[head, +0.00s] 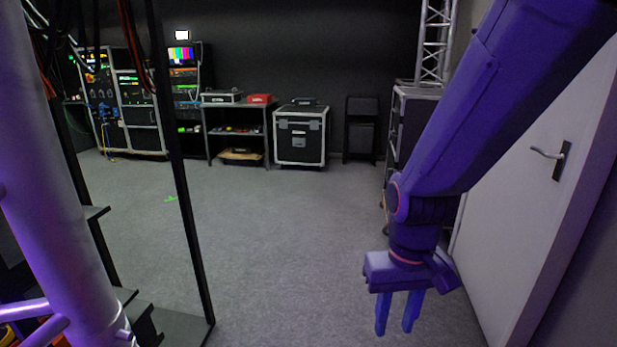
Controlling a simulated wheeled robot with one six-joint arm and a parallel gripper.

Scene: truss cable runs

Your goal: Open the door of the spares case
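A black flight case with silver edges (301,137) stands on the floor against the back wall, far from my gripper. It looks closed, and a latch or handle shows on its front. I cannot tell whether it is the spares case. Another dark case or rack (402,110) with metal edges stands at the right, partly hidden by my arm. My gripper (395,326) points down in the right foreground, empty. Its two fingers are apart, and it touches nothing in view.
A white room door (535,200) with a lever handle (550,155) is at the right. A metal truss (60,200) and a black stand with steps (180,328) fill the left foreground. Equipment racks (125,105) and a bench (235,125) line the back. The middle grey floor (270,220) is clear.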

